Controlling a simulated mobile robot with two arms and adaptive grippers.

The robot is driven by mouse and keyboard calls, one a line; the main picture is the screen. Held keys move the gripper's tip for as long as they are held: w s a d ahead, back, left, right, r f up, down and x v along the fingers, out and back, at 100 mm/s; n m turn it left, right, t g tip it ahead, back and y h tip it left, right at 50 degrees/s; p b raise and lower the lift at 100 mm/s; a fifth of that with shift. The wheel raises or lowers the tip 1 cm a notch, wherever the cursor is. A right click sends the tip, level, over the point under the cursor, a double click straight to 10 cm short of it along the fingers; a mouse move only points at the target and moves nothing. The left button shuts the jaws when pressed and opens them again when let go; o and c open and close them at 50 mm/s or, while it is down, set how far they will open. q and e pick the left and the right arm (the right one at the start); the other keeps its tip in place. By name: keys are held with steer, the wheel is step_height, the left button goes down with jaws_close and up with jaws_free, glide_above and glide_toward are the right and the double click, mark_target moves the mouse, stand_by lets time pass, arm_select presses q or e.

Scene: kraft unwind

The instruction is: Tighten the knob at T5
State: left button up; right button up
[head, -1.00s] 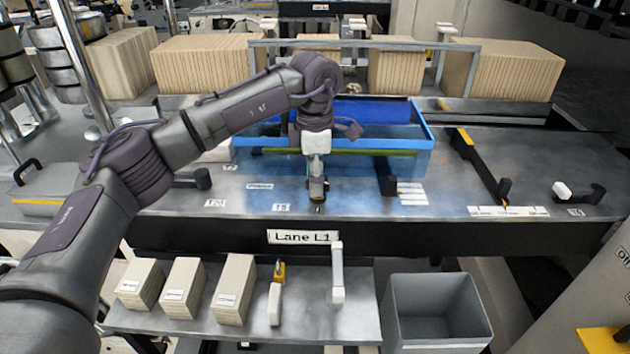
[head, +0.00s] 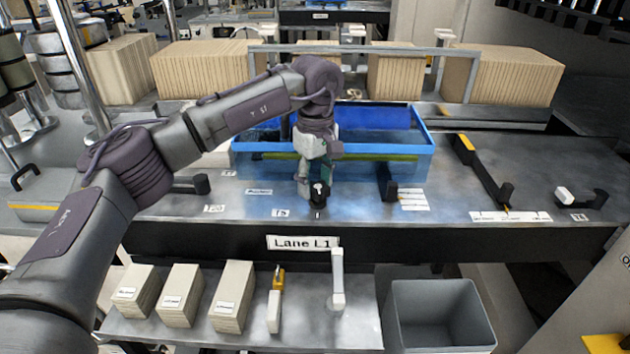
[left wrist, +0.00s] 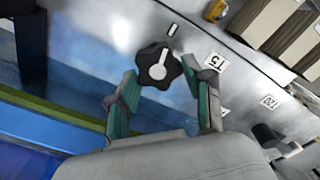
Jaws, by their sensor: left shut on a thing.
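The black lobed knob (left wrist: 158,72) at T5 has a white pointer on its top. In the left wrist view the pointer is roughly in line with a short white mark (left wrist: 172,30) on the deck. The T5 label (left wrist: 217,61) is beside the knob, and also shows in the head view (head: 281,213). My left gripper (head: 315,190) points down at the knob (head: 319,193), with its green-padded fingers (left wrist: 165,98) on either side, shut on it. The exact contact is partly hidden. My right gripper is not in view.
A blue tank (head: 425,160) stands right behind the knob. Black clamps (head: 390,187) stand on the deck to both sides. A shelf below the Lane L1 sign (head: 302,242) holds stacked blocks (head: 232,297), and a grey bin (head: 440,315) is beside it.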

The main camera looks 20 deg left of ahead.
mark_target(316, 185)
arm_select(q)
steer(key=shift+w+r+m, duration=0.2)
steer(key=shift+r+m, duration=0.2)
steer(key=shift+m, duration=0.6)
steer(key=o, duration=1.1)
steer(key=shift+s, duration=0.1)
steer(key=shift+o, duration=0.2)
steer(key=shift+d+f, duration=0.1)
step_height(316, 185, up, 12)
